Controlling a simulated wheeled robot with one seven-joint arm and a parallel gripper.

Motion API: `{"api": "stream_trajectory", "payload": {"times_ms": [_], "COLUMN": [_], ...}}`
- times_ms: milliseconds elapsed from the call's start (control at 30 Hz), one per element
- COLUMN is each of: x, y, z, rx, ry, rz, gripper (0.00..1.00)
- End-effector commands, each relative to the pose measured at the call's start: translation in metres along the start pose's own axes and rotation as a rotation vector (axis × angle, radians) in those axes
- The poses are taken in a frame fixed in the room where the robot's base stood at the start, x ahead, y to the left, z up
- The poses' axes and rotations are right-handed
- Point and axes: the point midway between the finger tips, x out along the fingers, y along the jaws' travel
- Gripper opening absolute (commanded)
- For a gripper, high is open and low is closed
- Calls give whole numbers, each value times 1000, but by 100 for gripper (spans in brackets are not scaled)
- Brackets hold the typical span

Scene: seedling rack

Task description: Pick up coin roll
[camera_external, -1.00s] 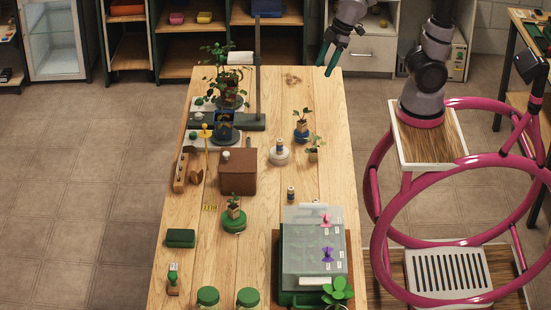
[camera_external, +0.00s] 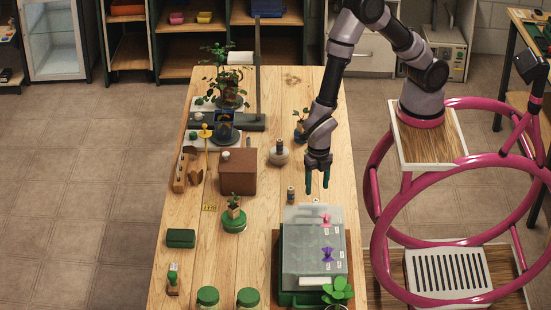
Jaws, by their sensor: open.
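A small upright cylinder with dark and tan bands, which looks like the coin roll (camera_external: 291,195), stands on the wooden table just behind the clear-lidded box. My gripper (camera_external: 317,185) points down with its green fingers apart and nothing seen between them. It is just right of the cylinder and appears above the table near the box's back edge. The exact height of the fingers cannot be told from this one view.
The clear-lidded green box (camera_external: 287,268) stands in front. A potted seedling (camera_external: 300,126) is partly hidden by my arm.

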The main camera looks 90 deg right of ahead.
Motion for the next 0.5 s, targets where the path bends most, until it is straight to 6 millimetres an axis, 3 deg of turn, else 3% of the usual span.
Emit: {"api": "stream_trajectory", "payload": {"times_ms": [200, 500], "x": [35, 63], "y": [-1, -2], "z": [1, 3], "rx": [3, 5], "ry": [-1, -2], "rz": [-4, -4], "gripper": [64, 64]}}
